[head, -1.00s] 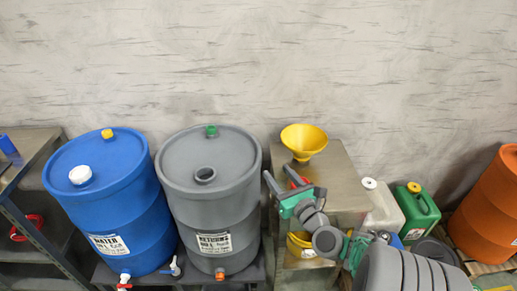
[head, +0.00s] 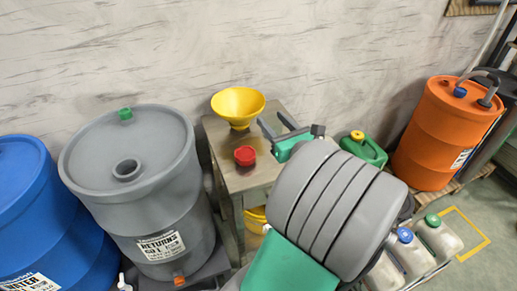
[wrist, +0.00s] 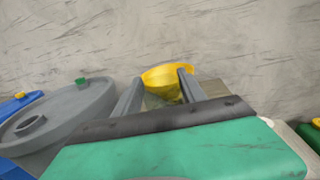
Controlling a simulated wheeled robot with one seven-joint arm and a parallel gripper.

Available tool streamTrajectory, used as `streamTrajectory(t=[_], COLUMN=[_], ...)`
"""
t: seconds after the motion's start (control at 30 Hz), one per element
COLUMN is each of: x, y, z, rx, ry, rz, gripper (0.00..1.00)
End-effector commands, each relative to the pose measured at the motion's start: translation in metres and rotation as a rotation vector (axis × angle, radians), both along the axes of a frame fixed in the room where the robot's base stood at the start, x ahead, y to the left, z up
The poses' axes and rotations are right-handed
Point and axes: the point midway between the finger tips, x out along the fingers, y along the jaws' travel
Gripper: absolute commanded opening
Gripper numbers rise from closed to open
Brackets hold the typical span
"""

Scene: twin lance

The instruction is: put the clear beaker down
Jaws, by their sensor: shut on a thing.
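My gripper (head: 277,123) reaches over the right part of a small metal table (head: 236,180). In the wrist view its two grey fingers (wrist: 158,84) stand apart with a faint, pale see-through shape between them, the clear beaker (wrist: 154,101). The beaker's outline and base are hard to make out, and I cannot tell whether it touches the tabletop. In the head view I cannot pick it out. A yellow funnel (head: 238,105) is on the table's back left, also beyond the fingers in the wrist view (wrist: 165,80). A red cap-like object (head: 245,156) is left of my gripper.
A grey drum (head: 135,185) and a blue drum (head: 35,220) stand left of the table. A green can (head: 365,150) and an orange drum (head: 435,140) stand to the right. Several white jugs (head: 436,238) are at the lower right. My arm hides the table's right side.

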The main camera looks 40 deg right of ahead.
Motion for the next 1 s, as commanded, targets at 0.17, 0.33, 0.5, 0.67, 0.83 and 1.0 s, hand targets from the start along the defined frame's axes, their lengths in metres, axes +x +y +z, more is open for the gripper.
streamTrajectory(t=[0.17,0.33,0.5,0.67,0.83,1.0], x=[-0.044,-0.032,0.012,0.046,0.066,0.078], y=[-0.04,-0.052,-0.073,-0.091,-0.101,-0.106], z=[-0.011,-0.019,-0.042,-0.073,-0.096,-0.115], rx=[-0.007,-0.008,-0.008,-0.004,-0.009,-0.007], ry=[0.001,0.002,0.002,0.004,0.002,0.002], rz=[-0.099,-0.105,-0.103,-0.107,-0.11,-0.109], gripper=[0.03,0.03,0.03,0.03,0.03,0.03])
